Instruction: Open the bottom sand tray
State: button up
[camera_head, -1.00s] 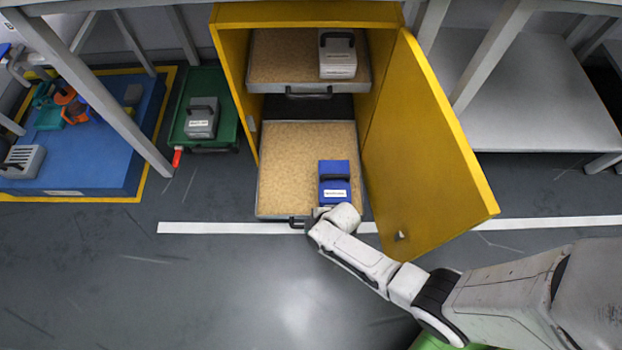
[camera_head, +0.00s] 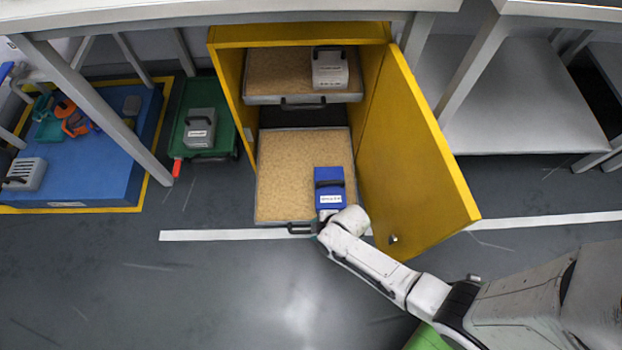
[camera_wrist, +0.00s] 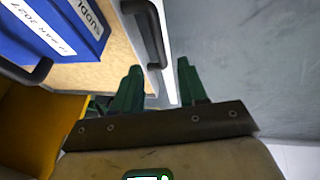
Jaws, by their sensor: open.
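The bottom sand tray (camera_head: 303,160) extends out of the yellow cabinet (camera_head: 228,75), its sand surface in full view. A blue box with a handle and white label (camera_head: 328,185) sits at its front right. The tray's black front handle (camera_head: 299,229) also shows in the wrist view (camera_wrist: 145,25). My gripper (camera_head: 319,226) is at the tray's front edge, by the right end of this handle. In the wrist view its green fingers (camera_wrist: 158,80) are open, with the handle's near end between or just ahead of them; I cannot tell if they touch it.
The cabinet's yellow door (camera_head: 415,150) stands open to the right, close to my arm. The upper sand tray (camera_head: 280,75) holds a grey box (camera_head: 330,68). A green cart (camera_head: 180,140) and blue platform (camera_head: 75,175) stand left. The floor in front is clear.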

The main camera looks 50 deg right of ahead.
jog(key=p+v, duration=0.1)
jog(key=v, duration=0.3)
dwell(0.6)
jog(key=s+d+r+m+g+h, duration=0.1)
jog(key=s+r+m, duration=0.2)
jog(key=r, duration=0.6)
jog(key=s+d+r+m+g, duration=0.1)
jog(key=s+r+m, duration=0.25)
jog(key=r, duration=0.55)
jog(key=s+d+r+m+g+h, duration=0.15)
jog(key=r+m, duration=0.25)
jog(key=r, duration=0.4)
notch_tip(320, 180, up, 25)
jog(key=p, duration=2.5)
jog(key=shift+s+n, duration=0.25)
jog(key=shift+n, duration=0.1)
